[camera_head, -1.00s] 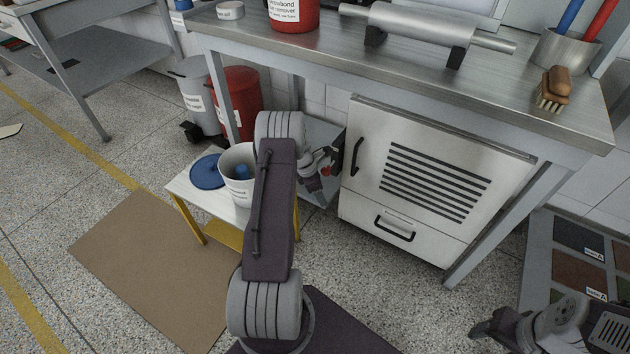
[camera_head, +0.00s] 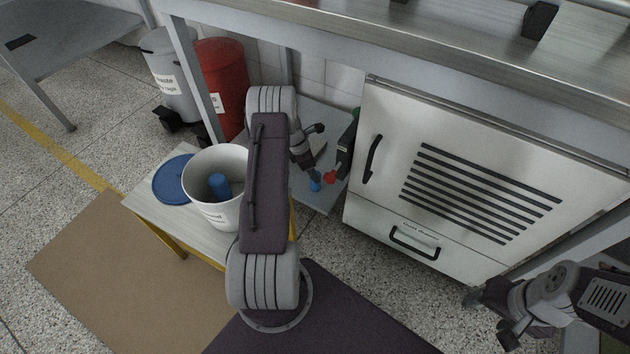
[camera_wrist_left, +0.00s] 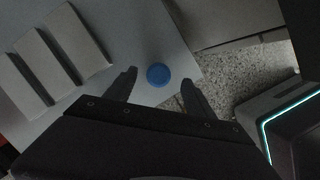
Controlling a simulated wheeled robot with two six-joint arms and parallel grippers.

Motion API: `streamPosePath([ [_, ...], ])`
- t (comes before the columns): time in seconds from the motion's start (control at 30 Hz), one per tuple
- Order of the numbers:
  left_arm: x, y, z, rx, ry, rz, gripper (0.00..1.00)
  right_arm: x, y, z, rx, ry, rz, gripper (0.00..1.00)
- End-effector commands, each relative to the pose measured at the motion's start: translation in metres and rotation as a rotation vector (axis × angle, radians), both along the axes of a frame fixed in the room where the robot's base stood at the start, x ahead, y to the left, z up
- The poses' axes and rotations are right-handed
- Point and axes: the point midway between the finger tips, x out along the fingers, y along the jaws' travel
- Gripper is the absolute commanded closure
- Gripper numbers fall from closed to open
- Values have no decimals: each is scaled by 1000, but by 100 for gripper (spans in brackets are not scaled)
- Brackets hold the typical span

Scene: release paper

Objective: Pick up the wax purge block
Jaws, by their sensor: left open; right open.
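No thing is labelled as the wax purge block in these views. A small round blue piece (camera_wrist_left: 158,75) lies on the grey low shelf (camera_wrist_left: 180,30) in the left wrist view. It shows in the head view as a small blue spot (camera_head: 315,185) near the shelf's front. My left gripper (camera_wrist_left: 158,84) is open, with its fingers either side of the blue piece in that view; contact cannot be told. In the head view my forearm partly hides that area. My right gripper (camera_head: 494,318) is open and empty at the lower right, away from the shelf.
A white bucket (camera_head: 233,207) holding a blue cylinder (camera_head: 219,185) and a blue lid (camera_head: 172,180) stand on a small table left of my arm. A white cabinet (camera_head: 380,190) with a red knob (camera_head: 331,177) beside it is on the right. Pale slabs (camera_wrist_left: 75,38) lie left on the shelf.

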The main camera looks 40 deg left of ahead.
Motion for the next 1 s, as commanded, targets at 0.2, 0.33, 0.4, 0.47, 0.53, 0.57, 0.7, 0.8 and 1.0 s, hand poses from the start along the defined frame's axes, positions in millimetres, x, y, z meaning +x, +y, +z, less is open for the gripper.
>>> streamPosePath([
  [0.2, 5, -4, -29, 0, 0, -2, 37, 0, 0, -27, 0, 0, 0, 37],
  [0.33, 9, -6, -40, 1, -1, -1, 37, 0, 0, -36, 0, 0, 0, 37],
  [0.4, 9, -6, -37, 1, -1, 0, 37, 0, 0, -34, 0, 0, 0, 37],
  [0.47, 9, -6, -41, 1, -1, 0, 37, 0, 0, -38, 0, 0, 0, 37],
  [0.53, 10, -6, -51, 0, 0, 0, 37, 0, 0, -48, 0, 0, 0, 37],
  [0.57, 10, -6, -56, 0, 0, -1, 37, 0, 0, -53, 0, 0, 0, 37],
  [0.7, 13, -6, -81, 1, -1, -2, 37, 0, 0, -82, 0, 0, 0, 37],
  [0.8, 17, -10, -92, 1, -1, -1, 37, 0, 0, -91, 0, 0, 0, 37],
  [1.0, 18, -10, -87, 1, -1, 0, 37, 0, 0, -86, 0, 0, 0, 37],
])
